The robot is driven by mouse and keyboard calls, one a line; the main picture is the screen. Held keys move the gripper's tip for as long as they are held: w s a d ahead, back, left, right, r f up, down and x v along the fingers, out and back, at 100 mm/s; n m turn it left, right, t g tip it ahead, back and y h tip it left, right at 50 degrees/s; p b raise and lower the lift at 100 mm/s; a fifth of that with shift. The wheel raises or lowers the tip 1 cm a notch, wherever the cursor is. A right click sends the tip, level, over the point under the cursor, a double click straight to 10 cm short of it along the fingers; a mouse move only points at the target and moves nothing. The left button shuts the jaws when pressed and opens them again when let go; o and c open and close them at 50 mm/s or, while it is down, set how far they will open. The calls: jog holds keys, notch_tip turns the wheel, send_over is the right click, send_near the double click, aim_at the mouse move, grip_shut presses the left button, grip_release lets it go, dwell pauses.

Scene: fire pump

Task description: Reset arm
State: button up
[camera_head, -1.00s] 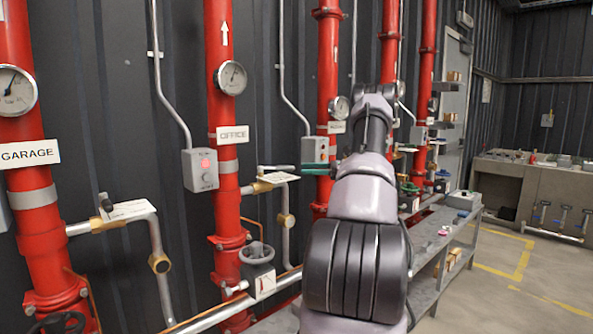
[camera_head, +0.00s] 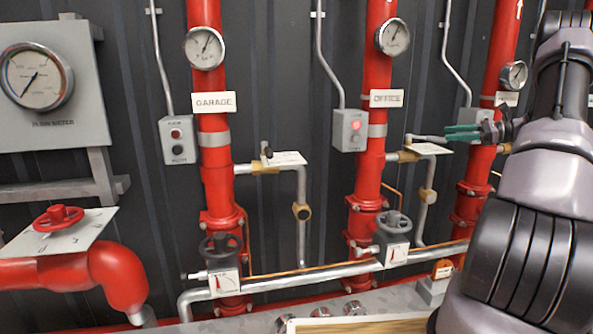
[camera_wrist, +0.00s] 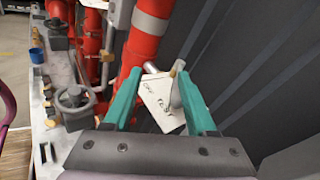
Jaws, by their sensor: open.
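My arm (camera_head: 530,180) fills the right side of the head view, and its far end points left. My gripper (camera_head: 462,132), with teal fingers, is beside the OFFICE riser and close to the tagged lever valve (camera_head: 425,148). In the wrist view my gripper (camera_wrist: 159,75) is open, with nothing held between the fingers. A white tag (camera_wrist: 160,100) and a lever show beyond and between the fingertips. I cannot tell whether they touch the fingers.
Red risers with gauges stand along the dark wall, labelled GARAGE (camera_head: 213,102) and OFFICE (camera_head: 386,98). Grey switch boxes (camera_head: 349,130), handwheel valves (camera_head: 393,225) and a horizontal pipe (camera_head: 300,280) are close by. A panel meter (camera_head: 38,78) hangs at left.

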jog(key=s+a+r+n+g+h, duration=0.2)
jog(key=s+a+r, duration=0.15)
jog(key=a, duration=0.35)
jog(key=s+a+r+n+g+h, duration=0.1)
jog(key=s+a+r+n+h, duration=0.2)
jog(key=a, duration=0.4)
jog(key=s+a+r+n+g+h, duration=0.1)
jog(key=s+a+r+n+g, duration=0.1)
jog(key=s+a+r, duration=0.4)
jog(key=s+a+n+t+h, duration=0.2)
jog(key=s+a+n+h, duration=0.1)
jog(key=s, duration=0.7)
jog(key=s+a+f+n+t+h, duration=0.1)
jog(key=s+a+n+t+h, duration=0.1)
jog(key=s+a+n, duration=0.4)
jog(key=s+a+h, duration=0.1)
jog(key=s, duration=0.4)
jog(key=shift+s+t, duration=0.15)
jog(key=shift+t, duration=0.15)
